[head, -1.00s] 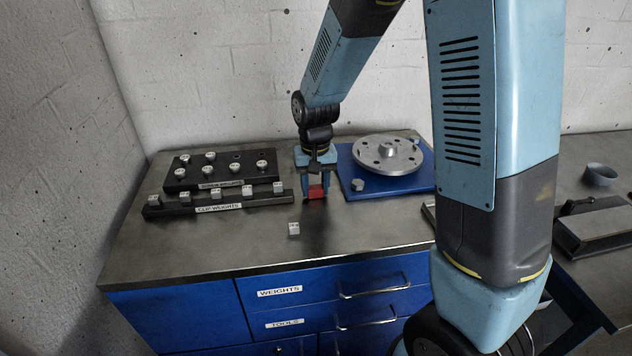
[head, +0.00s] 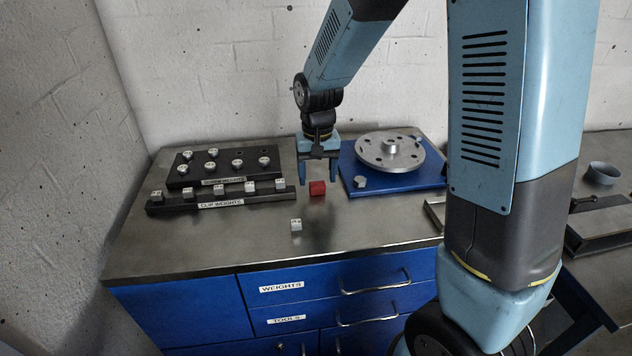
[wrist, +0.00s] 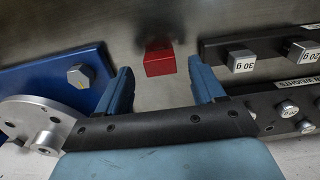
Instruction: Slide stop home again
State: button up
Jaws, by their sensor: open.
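The red block, which I take to be the stop (head: 317,188), rests on the steel bench top between the weight racks and the blue rotor base. In the wrist view the red block (wrist: 159,62) lies between and beyond the two fingertips, with clear gaps to both. My gripper (head: 320,179) is open and empty, pointing down just above and behind the block. Its blue fingers (wrist: 160,78) are spread wide in the wrist view. The blue base (head: 400,186) carries the silver rotor disc (head: 390,152), and a small hex-headed piece (head: 360,181) sits at its left corner.
The clip weights rack (head: 170,208) and a black rack of round weights (head: 180,180) stand to the left. A loose small grey cube weight (head: 296,225) lies nearer the front edge. A grey cup (head: 603,172) is far right. The bench front is mostly clear.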

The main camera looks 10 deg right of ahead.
aim_at(318, 185)
notch_tip(318, 185, up, 11)
dwell(0.3)
jog(key=shift+f, duration=0.15)
jog(key=s+d+r+t, duration=0.2)
jog(key=s+d+r, duration=0.3)
jog(key=s, duration=0.5)
jog(key=s+d+r+t, duration=0.3)
jog(key=s+d+r, duration=0.2)
jog(key=s+d, duration=0.4)
jog(key=shift+s+d+m+t, duration=0.3)
jog(key=shift+s+d, duration=0.1)
jog(key=shift+d, duration=0.3)
dwell(0.9)
